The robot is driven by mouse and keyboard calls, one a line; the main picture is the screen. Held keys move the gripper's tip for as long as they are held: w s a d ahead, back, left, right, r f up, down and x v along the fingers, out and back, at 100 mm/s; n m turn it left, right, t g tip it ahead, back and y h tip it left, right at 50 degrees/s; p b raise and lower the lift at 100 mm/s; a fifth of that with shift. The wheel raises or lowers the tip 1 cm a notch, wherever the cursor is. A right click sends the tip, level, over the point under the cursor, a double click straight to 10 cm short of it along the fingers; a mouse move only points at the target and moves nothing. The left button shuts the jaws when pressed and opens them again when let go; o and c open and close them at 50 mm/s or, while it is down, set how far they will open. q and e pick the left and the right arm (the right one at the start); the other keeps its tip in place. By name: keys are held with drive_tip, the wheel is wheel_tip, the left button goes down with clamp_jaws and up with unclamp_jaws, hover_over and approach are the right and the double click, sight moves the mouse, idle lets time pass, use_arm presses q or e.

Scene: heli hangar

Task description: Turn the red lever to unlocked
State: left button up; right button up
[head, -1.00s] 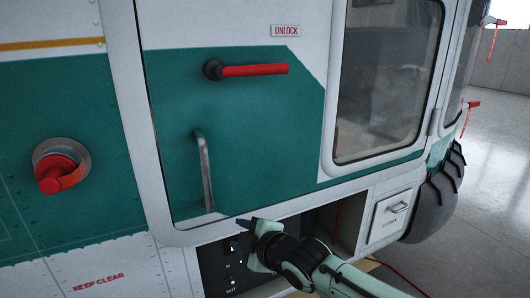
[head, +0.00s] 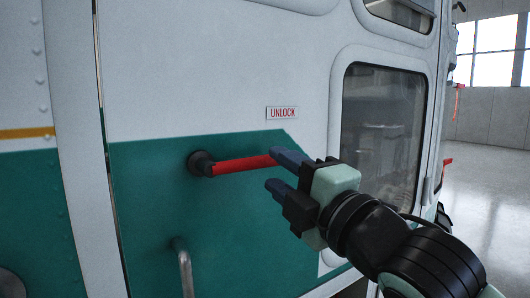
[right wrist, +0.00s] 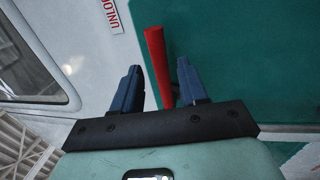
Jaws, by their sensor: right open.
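The red lever (head: 240,165) sticks out to the right from its black pivot (head: 201,163) on the green and white door, tilted slightly up toward its free end. The UNLOCK label (head: 282,113) is above and to the right of it. My right gripper (head: 279,171) is open at the lever's free end, with the upper finger overlapping that end in the head view. In the right wrist view the lever (right wrist: 158,62) runs between the two spread fingers (right wrist: 156,85). I cannot tell whether a finger touches it. My left gripper is not in view.
A grey grab handle (head: 184,268) is on the door below the lever. A door window (head: 382,135) is behind my right arm to the right. The hangar floor (head: 490,215) is open at the far right.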

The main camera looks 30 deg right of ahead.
sight(270, 164)
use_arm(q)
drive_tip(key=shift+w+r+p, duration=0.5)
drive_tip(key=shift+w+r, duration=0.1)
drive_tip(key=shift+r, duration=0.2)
use_arm(e)
drive_tip(key=shift+x, duration=2.4)
clamp_jaws()
